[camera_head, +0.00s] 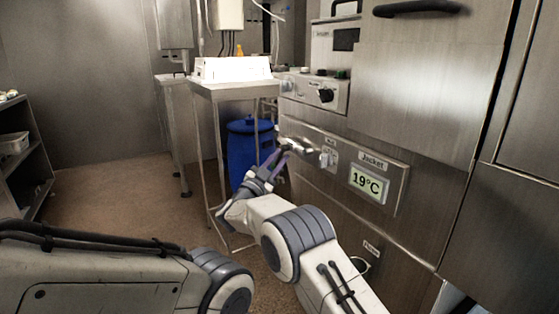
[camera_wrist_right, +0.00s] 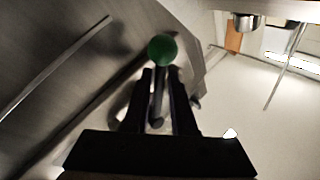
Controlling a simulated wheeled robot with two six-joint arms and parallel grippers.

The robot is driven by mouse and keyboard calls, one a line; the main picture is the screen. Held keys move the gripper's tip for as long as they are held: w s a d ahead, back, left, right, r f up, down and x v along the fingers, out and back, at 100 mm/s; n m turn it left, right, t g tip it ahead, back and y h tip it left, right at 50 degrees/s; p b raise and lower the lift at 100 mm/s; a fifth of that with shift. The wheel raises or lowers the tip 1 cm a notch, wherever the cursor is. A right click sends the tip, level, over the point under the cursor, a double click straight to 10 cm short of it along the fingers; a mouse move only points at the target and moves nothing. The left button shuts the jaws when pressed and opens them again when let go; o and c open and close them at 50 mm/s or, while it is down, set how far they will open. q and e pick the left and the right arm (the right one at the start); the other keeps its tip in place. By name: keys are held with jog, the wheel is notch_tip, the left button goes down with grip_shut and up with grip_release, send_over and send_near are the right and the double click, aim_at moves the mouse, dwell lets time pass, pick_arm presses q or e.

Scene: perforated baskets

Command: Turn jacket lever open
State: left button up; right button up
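The jacket lever shows in the right wrist view as a green ball knob (camera_wrist_right: 162,49) on a dark stem that runs down between my right fingers. My right gripper (camera_head: 275,163) is at the left end of the Jacket panel (camera_head: 393,170), by a metal valve fitting (camera_head: 300,147). It also shows in the right wrist view (camera_wrist_right: 159,76), its two fingers apart on either side of the stem, with narrow gaps. Whether a finger touches the stem is unclear. The knob is hard to make out in the head view. My left gripper is out of view.
The Jacket display (camera_head: 368,184) reads 19°C. A control box (camera_head: 318,92) with a black knob sits above. A blue barrel (camera_head: 248,155) stands behind a metal stand (camera_head: 232,88) at left. A shelf (camera_head: 25,165) is far left; floor between is clear.

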jog(key=shift+o, duration=0.5)
jog(key=p+v, duration=0.1)
jog(key=v, duration=0.9)
jog(key=shift+a+f+p, duration=0.15)
jog(key=shift+p, duration=0.15)
jog(key=shift+s, duration=0.15)
grip_shut()
jog(key=s+d+f+m+y+p, duration=0.2)
jog(key=s+d+m+y+p, duration=0.25)
jog(key=m, duration=0.65)
jog(key=w+r+b, duration=0.2)
jog(key=w, duration=0.8)
jog(key=shift+w+d+m, duration=0.3)
jog(key=shift+w+d, duration=0.1)
jog(key=shift+d, duration=0.05)
